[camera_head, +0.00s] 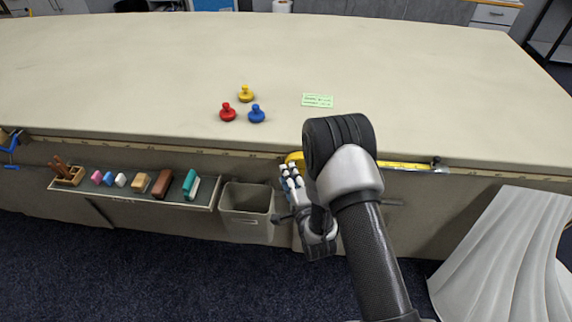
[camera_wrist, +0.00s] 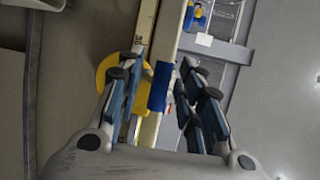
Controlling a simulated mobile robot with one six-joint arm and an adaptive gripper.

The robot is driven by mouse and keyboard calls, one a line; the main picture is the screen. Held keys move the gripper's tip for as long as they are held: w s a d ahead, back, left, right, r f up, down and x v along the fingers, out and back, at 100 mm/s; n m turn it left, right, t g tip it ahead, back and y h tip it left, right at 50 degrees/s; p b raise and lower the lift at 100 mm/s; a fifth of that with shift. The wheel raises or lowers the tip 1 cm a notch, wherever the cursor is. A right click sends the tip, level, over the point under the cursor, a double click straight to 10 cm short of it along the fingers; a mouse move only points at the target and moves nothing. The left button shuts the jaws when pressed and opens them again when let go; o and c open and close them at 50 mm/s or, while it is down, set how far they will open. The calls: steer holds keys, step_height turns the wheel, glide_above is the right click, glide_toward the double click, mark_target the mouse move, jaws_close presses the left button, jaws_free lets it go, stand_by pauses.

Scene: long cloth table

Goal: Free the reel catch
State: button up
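A yellow round reel (camera_head: 293,158) sits at the table's front edge, partly hidden by my arm. A yellow strip (camera_head: 405,166) runs right from it along the edge. The reel (camera_wrist: 112,76) also shows in the wrist view, partly behind the left finger. A blue block (camera_wrist: 160,86) lies on a cream rail (camera_wrist: 166,32) there, with a small red part beside it; I cannot tell which part is the catch. My gripper (camera_wrist: 158,90) is open, its fingers on either side of the rail and block. In the head view my gripper (camera_head: 291,175) is just below the edge.
Red (camera_head: 228,112), yellow (camera_head: 246,94) and blue (camera_head: 257,114) knobbed pieces and a green card (camera_head: 318,100) lie on the table (camera_head: 130,75). A tool shelf (camera_head: 150,198) and a bin (camera_head: 246,212) are left of my gripper. White draped cloth (camera_head: 510,255) hangs at right.

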steer(key=shift+w, duration=0.2)
jaws_close()
stand_by(0.4)
steer(key=shift+r, duration=0.1)
